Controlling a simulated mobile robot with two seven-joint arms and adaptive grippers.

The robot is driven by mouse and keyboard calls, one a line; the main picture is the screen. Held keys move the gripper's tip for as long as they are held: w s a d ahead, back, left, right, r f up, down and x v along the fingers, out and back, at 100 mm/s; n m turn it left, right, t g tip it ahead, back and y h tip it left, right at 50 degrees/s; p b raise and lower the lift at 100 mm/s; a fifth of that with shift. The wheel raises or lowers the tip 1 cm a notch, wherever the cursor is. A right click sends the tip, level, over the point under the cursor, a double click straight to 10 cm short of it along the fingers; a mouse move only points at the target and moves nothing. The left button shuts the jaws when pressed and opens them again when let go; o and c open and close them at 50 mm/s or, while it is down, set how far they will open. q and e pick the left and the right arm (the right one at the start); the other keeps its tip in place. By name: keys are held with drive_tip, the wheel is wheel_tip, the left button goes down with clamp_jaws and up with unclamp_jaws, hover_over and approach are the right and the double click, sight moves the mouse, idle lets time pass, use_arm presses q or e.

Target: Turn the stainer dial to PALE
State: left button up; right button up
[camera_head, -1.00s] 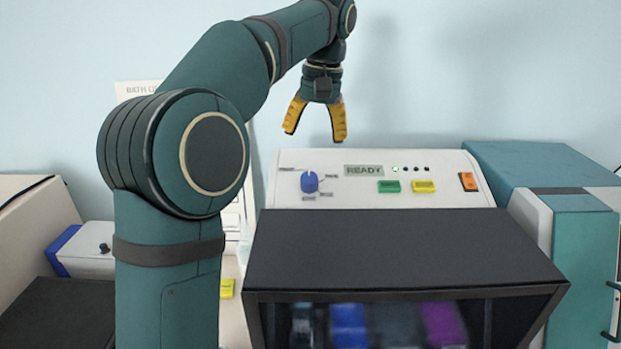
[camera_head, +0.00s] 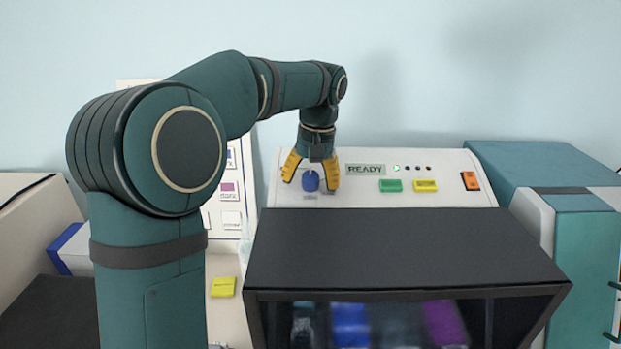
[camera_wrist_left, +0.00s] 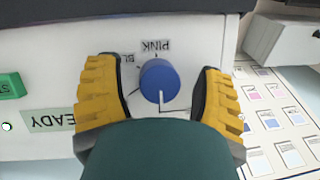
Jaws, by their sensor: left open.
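The blue dial (camera_head: 310,181) is on the stainer's sloped cream panel (camera_head: 440,195), left of the READY display (camera_head: 366,169). My left gripper (camera_head: 309,183) is open and points down around it, one yellow finger on each side. In the left wrist view the dial (camera_wrist_left: 159,82) sits between the two spread fingers, with a gap to each. A white mark shows on the dial's near side there. Upside down beyond it are a PINK label (camera_wrist_left: 155,46) and a partly readable label starting BL. I cannot see a PALE label; the near side is hidden by my gripper.
Green (camera_head: 390,186), yellow (camera_head: 425,186) and orange (camera_head: 470,181) buttons lie right of the dial. The stainer's dark hood (camera_head: 400,250) juts out below the panel. A chart (camera_head: 230,200) stands to the left, and a teal cabinet (camera_head: 580,260) to the right.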

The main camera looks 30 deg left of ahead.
use_arm(q)
clamp_jaws()
drive_tip(key=shift+m, duration=0.3)
drive_tip(key=c, duration=1.2)
unclamp_jaws()
drive_tip(key=m+y, duration=0.2)
drive_tip(key=m, duration=0.3)
drive_tip(key=shift+s+f, duration=0.1)
drive_tip(key=shift+o, duration=0.2)
drive_tip(key=m+y, duration=0.1)
drive_tip(key=m, duration=0.1)
drive_tip(key=m+y, duration=0.1)
drive_tip(key=m, duration=0.2)
drive_tip(key=shift+m+t, duration=0.3)
drive_tip(key=shift+t, duration=0.1)
drive_tip(key=o, duration=1.2)
drive_tip(key=shift+a, duration=0.1)
drive_tip(key=shift+c, duration=0.2)
